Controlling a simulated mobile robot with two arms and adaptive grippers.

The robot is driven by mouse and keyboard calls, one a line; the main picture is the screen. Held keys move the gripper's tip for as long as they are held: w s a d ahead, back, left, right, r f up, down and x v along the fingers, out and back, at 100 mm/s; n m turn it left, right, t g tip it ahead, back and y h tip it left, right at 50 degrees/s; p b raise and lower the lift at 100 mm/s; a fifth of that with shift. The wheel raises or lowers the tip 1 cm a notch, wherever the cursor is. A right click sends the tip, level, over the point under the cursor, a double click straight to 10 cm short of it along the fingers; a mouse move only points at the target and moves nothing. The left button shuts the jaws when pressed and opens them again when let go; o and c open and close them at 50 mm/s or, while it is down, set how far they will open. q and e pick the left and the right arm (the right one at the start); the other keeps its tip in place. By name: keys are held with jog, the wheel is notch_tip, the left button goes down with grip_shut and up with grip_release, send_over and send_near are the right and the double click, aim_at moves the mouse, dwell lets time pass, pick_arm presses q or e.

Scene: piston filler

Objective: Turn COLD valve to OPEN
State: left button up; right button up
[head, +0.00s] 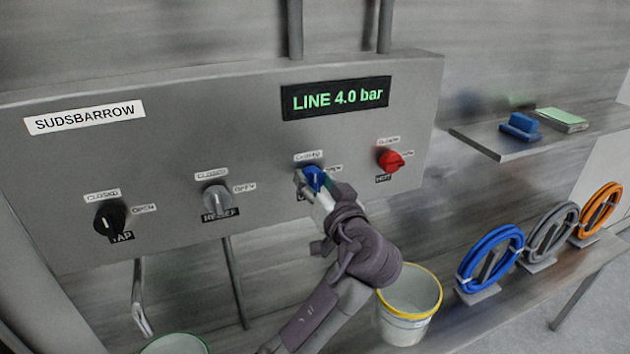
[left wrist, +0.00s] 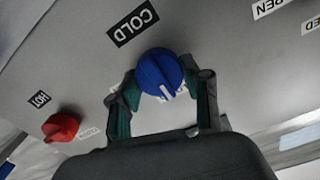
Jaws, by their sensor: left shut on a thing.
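The blue COLD valve knob (head: 314,178) is on the grey panel (head: 250,130), between the grey RELIEF knob and the red HOT knob. In the head view my left gripper (head: 316,184) is at the blue knob and partly covers it and its label. In the left wrist view the blue knob (left wrist: 159,74) sits between the two fingers of my left gripper (left wrist: 162,92), which are shut on its sides. A white pointer mark shows on the knob. The COLD label (left wrist: 133,23) is beside it. My right gripper is not in view.
The red HOT knob (head: 390,161) is close on the right; the grey RELIEF knob (head: 216,199) and black TAP knob (head: 109,217) are left. Below are a yellow-rimmed bucket (head: 409,305) and hose coils (head: 490,258). A shelf (head: 505,153) holds a blue sponge-like item. The display reads LINE 4.0 bar.

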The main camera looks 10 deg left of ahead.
pick_arm(q)
jog(key=c, duration=0.4)
